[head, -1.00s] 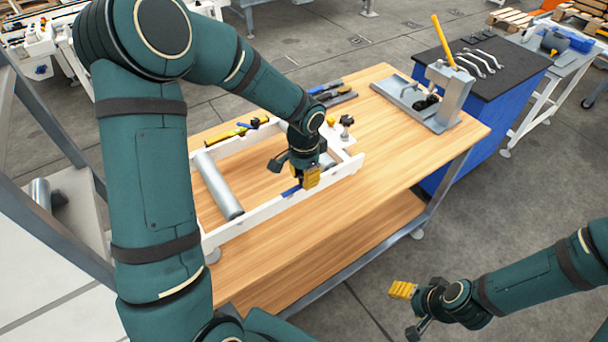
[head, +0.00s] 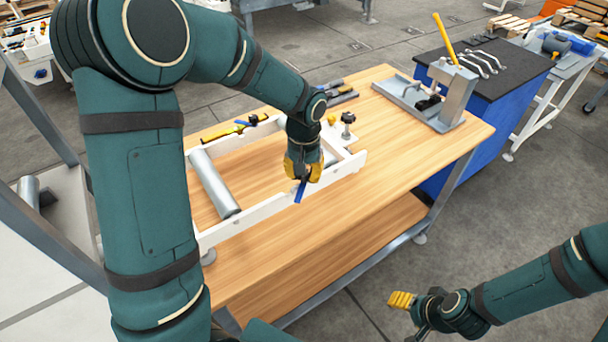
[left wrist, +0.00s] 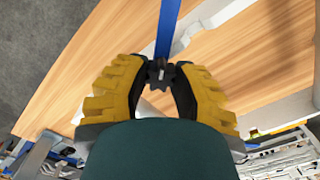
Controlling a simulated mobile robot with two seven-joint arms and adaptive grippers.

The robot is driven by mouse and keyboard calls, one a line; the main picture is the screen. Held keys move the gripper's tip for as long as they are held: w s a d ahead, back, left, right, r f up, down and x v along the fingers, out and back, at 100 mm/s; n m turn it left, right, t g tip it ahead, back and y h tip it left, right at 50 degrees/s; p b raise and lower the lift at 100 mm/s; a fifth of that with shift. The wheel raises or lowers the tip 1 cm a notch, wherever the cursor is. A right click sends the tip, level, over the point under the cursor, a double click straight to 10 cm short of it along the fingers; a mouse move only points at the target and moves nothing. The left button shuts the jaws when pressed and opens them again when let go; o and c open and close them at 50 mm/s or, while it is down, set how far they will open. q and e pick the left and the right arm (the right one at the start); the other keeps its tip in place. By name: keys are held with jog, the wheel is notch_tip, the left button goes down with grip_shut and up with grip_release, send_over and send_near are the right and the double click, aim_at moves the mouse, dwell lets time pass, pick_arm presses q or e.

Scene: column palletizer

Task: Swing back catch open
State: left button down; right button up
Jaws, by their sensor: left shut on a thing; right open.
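A white frame (head: 226,232) with a grey roller (head: 214,184) lies on the wooden table. My left gripper (head: 302,176) is over the frame's near rail, shut on the black hub of a near catch (left wrist: 160,72). That catch's blue lever (head: 300,192) sticks out below the fingers across the rail; in the left wrist view the blue lever (left wrist: 167,28) runs away from between the yellow fingertips (left wrist: 160,85). Another catch, the back one (head: 254,119), with a black knob and blue lever, sits at the far rail. My right gripper (head: 402,312) is open and empty, off the table's front right.
A yellow and black tool (head: 228,132) lies along the far rail. A black knob on a post (head: 348,120) stands at the frame's right end. A grey fixture with a yellow handle (head: 446,90) stands at the table's right end. The table's front right is clear.

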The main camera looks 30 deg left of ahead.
pick_arm(q)
jog(key=shift+n, duration=1.2)
jog(key=shift+b, duration=0.3)
jog(key=c, duration=0.7)
grip_release()
notch_tip(320, 180, up, 12)
jog(key=shift+r, duration=0.1)
